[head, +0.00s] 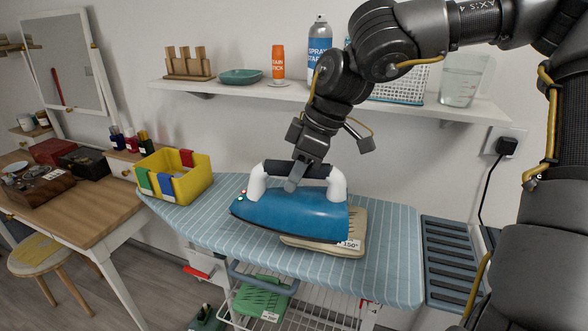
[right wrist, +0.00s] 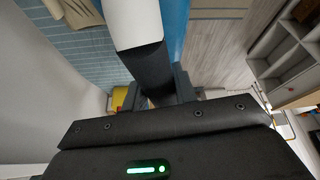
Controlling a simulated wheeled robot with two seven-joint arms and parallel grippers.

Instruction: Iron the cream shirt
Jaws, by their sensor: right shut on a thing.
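The blue iron (head: 290,214) has white handle posts and a dark grip. My right gripper (head: 296,176) is shut on that grip from above; the dark handle (right wrist: 152,68) also shows between its fingers in the right wrist view. The cream shirt (head: 357,228) lies folded on the striped ironing board (head: 397,270), with a white tag at its front edge. The iron overlaps the shirt and hides its left part, its nose pointing left past it. I cannot tell whether the soleplate touches the cloth. My left gripper is not in view.
A yellow bin (head: 190,186) with coloured clips stands at the board's left end. A dark slatted rack (head: 452,262) adjoins its right end. A wall shelf (head: 340,96) with a spray can, basket and jug runs behind. A green folded cloth (head: 262,298) lies below the board.

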